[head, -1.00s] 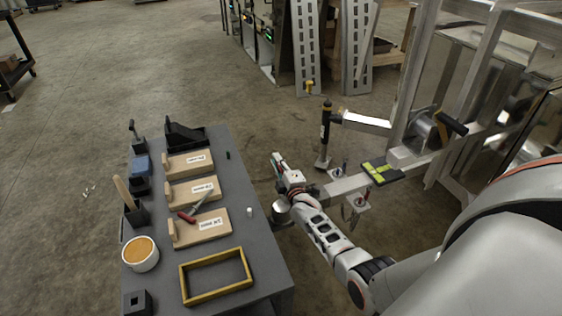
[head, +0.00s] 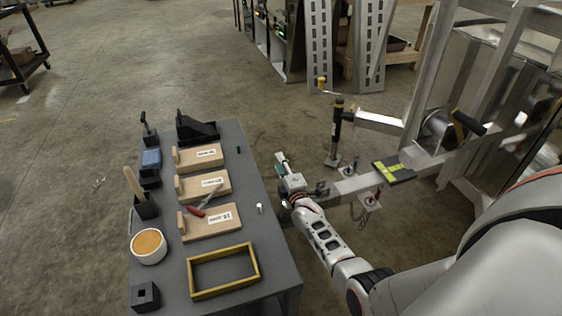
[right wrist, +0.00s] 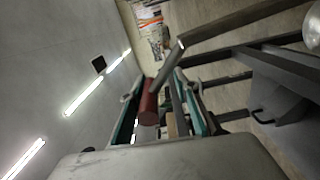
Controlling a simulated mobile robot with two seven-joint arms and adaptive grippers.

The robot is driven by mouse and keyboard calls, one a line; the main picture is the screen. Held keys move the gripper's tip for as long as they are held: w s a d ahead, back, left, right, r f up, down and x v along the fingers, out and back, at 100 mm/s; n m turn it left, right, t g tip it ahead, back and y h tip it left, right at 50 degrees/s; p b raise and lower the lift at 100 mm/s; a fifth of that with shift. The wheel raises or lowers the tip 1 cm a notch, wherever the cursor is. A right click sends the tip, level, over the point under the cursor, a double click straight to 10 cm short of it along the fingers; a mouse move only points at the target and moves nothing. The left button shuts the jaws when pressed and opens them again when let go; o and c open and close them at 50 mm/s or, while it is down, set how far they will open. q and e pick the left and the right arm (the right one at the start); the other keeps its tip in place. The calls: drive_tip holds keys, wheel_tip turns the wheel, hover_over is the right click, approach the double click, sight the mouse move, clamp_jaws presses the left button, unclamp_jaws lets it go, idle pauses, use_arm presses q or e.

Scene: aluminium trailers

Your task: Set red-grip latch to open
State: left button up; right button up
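In the right wrist view a red grip (right wrist: 148,103) on a bare metal rod, the latch handle, lies between my right gripper's fingers, nearer the left one. My right gripper (right wrist: 165,98) is open; the teal-lined fingers stand apart, with a visible gap on the right side of the grip. I cannot tell whether the left finger touches it. In the head view my right gripper (head: 281,160) is at the near end of the trailer tongue (head: 358,183); the red grip cannot be made out there. My left gripper is out of view.
A grey table (head: 265,235) with labelled wooden blocks, a yellow frame (head: 223,270) and a red-handled tool (head: 197,212) stands left of my arm. A trailer jack (head: 336,130) and a black-and-green item (head: 393,170) are at the tongue. Floor beyond the table is clear.

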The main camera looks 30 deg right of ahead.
drive_tip(key=shift+w+r, duration=0.15)
drive_tip(key=shift+r, duration=0.25)
drive_tip(key=shift+s, duration=0.25)
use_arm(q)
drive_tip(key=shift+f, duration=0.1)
use_arm(e)
drive_tip(key=v, duration=1.1)
drive_tip(key=shift+s, duration=0.25)
drive_tip(key=shift+a, duration=0.1)
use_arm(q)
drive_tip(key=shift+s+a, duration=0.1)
use_arm(e)
drive_tip(key=shift+s, duration=0.1)
